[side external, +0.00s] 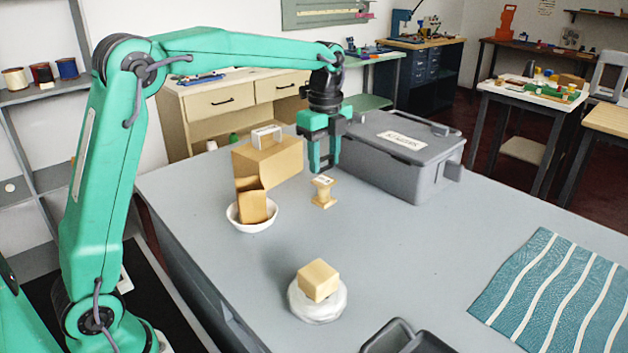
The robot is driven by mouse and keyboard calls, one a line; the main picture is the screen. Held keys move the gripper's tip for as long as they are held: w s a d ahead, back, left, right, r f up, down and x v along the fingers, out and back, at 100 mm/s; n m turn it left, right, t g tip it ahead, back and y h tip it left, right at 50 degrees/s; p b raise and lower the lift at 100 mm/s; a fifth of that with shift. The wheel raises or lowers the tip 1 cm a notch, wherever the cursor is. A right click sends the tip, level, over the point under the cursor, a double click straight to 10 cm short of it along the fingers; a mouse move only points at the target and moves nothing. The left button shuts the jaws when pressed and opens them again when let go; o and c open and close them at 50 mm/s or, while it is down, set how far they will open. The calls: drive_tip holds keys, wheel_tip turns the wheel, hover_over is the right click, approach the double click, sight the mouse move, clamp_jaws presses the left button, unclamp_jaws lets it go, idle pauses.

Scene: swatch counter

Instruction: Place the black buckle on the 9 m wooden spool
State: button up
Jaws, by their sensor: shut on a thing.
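A small pale wooden spool (323,193) with flared ends stands upright on the grey counter (410,250), right of its left-side boxes. A small label shows on its top, but I cannot read it. My gripper (323,168) points down just above the spool, with its green fingers close together. I do not see a black buckle anywhere else. A gap seems to show between the fingertips and the spool, but its depth is hard to tell.
A lidded grey bin (385,172) stands close behind and right. A tan box (285,162) and a white bowl (233,213) holding tan blocks stand left. A tan block (318,280) rests on a white round thing (318,311) in front. Striped teal cloth (540,290) lies right.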

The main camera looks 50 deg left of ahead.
sight(324, 157)
drive_tip(key=shift+f, duration=1.05)
drive_tip(key=shift+f, duration=0.1)
drive_tip(key=o, duration=0.9)
drive_tip(key=shift+o, duration=0.2)
wheel_tip(324, 157, up, 12)
